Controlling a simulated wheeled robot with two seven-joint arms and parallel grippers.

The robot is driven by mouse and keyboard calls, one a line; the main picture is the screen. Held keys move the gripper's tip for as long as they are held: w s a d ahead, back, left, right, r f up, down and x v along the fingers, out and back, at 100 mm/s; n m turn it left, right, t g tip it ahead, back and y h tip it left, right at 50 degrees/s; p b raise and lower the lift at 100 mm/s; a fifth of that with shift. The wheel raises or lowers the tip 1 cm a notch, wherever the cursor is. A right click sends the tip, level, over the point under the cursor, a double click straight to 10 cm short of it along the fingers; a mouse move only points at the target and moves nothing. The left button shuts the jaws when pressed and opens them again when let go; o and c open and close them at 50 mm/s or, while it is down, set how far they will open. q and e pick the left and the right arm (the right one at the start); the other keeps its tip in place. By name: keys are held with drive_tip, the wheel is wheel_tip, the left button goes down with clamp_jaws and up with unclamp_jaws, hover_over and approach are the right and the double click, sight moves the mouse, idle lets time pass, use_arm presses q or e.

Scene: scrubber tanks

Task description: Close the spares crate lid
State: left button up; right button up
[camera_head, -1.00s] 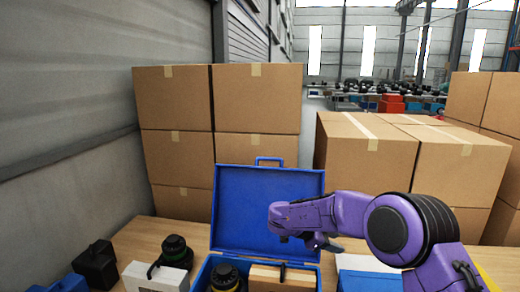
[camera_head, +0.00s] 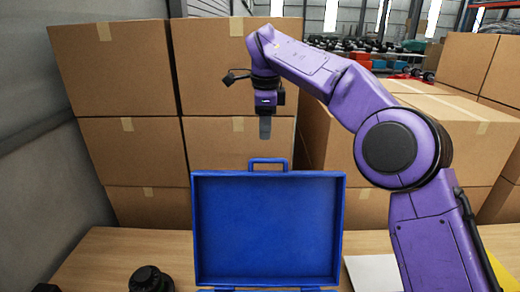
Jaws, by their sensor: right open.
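The blue spares crate lid (camera_head: 268,230) stands upright and open on the table, its inner face toward me. Its blue handle (camera_head: 268,162) sticks up from the top edge. The crate body is mostly below the bottom edge of the view. My right gripper (camera_head: 265,128) is above the handle, pointing down, with a gap between its fingertip and the handle. It is open and holds nothing; its fingers overlap as seen from here. My left gripper is not in view.
A wooden table (camera_head: 120,258) runs along the bottom. A black round item (camera_head: 151,280) stands left of the crate. A white item (camera_head: 373,273) lies to the right. Stacked cardboard boxes (camera_head: 120,75) stand behind the table, close behind the lid.

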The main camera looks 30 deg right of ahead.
hover_over(266, 160)
drive_tip(key=s, duration=0.1)
wheel_tip(266, 160, down, 5)
drive_tip(key=shift+s+a+f+b, duration=0.1)
drive_tip(key=shift+s+a+b, duration=0.05)
drive_tip(key=shift+b, duration=0.3)
drive_tip(key=f, duration=0.1)
drive_tip(key=w+f, duration=0.1)
drive_tip(key=f, duration=0.2)
drive_tip(key=shift+w+f, duration=0.15)
drive_tip(key=shift+w, duration=0.15)
drive_tip(key=shift+s, duration=0.2)
clamp_jaws()
